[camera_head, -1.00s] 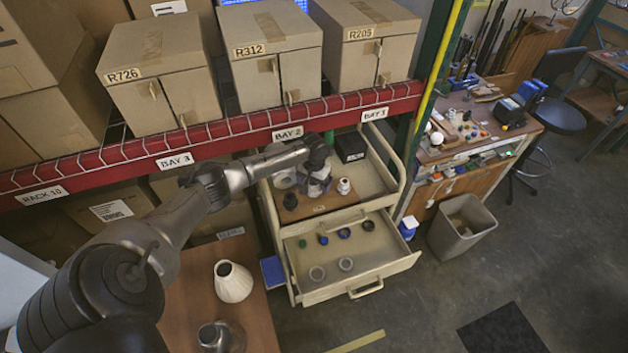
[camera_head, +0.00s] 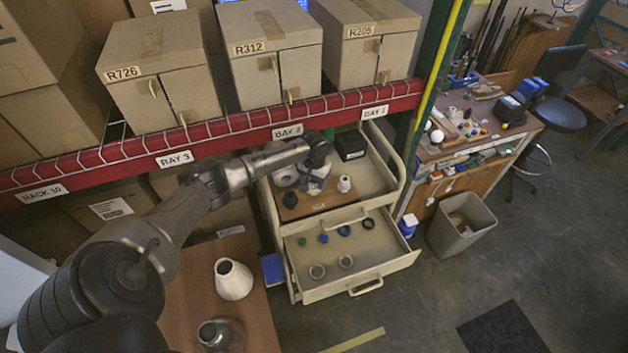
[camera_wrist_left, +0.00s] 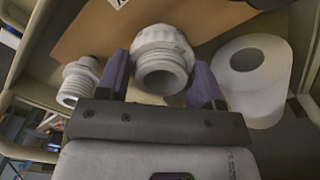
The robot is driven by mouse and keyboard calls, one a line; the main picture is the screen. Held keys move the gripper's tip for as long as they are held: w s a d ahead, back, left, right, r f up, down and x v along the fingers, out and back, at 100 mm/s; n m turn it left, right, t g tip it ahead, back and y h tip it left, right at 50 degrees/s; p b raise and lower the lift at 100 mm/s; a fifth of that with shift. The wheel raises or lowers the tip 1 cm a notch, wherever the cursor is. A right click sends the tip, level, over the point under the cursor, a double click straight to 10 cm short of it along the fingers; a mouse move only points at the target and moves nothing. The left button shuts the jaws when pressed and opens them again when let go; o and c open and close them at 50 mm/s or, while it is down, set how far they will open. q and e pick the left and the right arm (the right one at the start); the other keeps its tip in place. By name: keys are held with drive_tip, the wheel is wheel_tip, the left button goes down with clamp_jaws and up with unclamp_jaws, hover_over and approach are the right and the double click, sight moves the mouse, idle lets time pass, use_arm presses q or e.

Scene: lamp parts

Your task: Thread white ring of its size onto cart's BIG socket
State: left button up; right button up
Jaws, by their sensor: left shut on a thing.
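The cart (camera_head: 329,291) stands in the middle of the head view, with a brown board (camera_head: 318,206) on its top. My left gripper (camera_head: 316,184) is over the board. In the left wrist view its two purple fingers (camera_wrist_left: 161,80) stand on either side of a big white threaded socket (camera_wrist_left: 162,78). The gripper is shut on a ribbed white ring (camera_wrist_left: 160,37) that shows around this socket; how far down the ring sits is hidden. A smaller white threaded socket (camera_wrist_left: 75,87) stands to the left, also seen in the head view (camera_head: 344,184). My right gripper is not in view.
A white roll (camera_wrist_left: 254,70) stands close right of the fingers. The open drawer (camera_head: 385,262) holds several coloured rings. A white shade (camera_head: 233,280) stands on the table.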

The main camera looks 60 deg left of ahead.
use_arm(q)
drive_tip(key=shift+m, duration=0.8)
drive_tip(key=shift+c, duration=0.2)
drive_tip(key=m, duration=0.3)
drive_tip(key=shift+d+m, duration=0.1)
drive_tip(key=shift+m, duration=0.3)
drive_tip(key=o, duration=1.1)
wheel_tip(320, 180, up, 14)
drive_tip(key=shift+f, duration=0.15)
